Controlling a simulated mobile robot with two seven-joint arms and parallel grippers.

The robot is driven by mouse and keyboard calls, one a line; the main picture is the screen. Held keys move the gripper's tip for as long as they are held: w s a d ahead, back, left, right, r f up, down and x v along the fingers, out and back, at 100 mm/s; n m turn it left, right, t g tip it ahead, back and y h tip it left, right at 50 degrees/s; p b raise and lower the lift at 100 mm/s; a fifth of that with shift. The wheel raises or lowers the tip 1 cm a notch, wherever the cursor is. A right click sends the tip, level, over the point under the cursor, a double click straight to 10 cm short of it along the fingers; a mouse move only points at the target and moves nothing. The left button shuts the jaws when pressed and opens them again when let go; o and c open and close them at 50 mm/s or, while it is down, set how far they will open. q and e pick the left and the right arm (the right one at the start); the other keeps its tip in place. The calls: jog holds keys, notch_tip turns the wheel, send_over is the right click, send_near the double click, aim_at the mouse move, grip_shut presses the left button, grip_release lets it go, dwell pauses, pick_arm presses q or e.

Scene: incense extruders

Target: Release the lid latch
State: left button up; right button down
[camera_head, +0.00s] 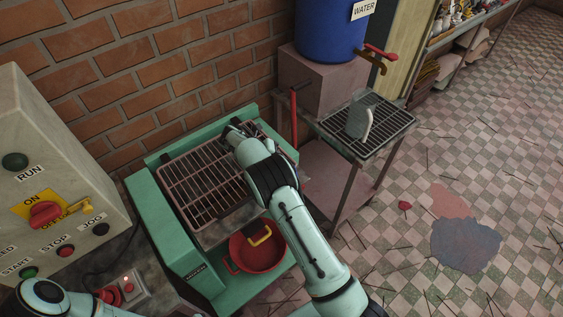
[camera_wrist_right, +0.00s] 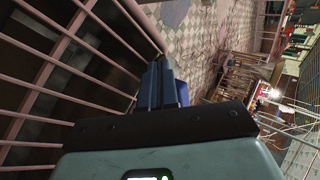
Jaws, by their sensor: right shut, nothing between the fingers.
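The grille lid (camera_head: 190,190), made of pinkish metal bars, lies over the opening of a green machine (camera_head: 150,215). My right gripper (camera_head: 235,130) is at the far edge of the grille, and my forearm crosses over its right part. In the right wrist view the gripper's dark fingers (camera_wrist_right: 164,82) are together and empty, beside the grille bars (camera_wrist_right: 75,70). I cannot make out the lid latch; the gripper and arm may hide it. An upright red bar (camera_head: 294,120) stands at the machine's right side. My left arm shows at the bottom left, but its gripper is out of view.
A control box (camera_head: 60,160) with a red switch stands at the left. A red pan (camera_head: 258,250) with a yellow handle sits at the machine's front.

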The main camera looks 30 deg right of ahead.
aim_at(297, 164)
jog(key=shift+d, duration=0.45)
jog(key=shift+d+m+g+y, duration=0.3)
jog(key=shift+d+m+g, duration=0.2)
jog(key=shift+m, duration=0.3)
jog(key=shift+s+d, duration=0.25)
jog(key=shift+d, duration=0.6)
jog(key=shift+s+d, duration=0.55)
jog(key=shift+d, duration=0.25)
jog(key=v, duration=1.2)
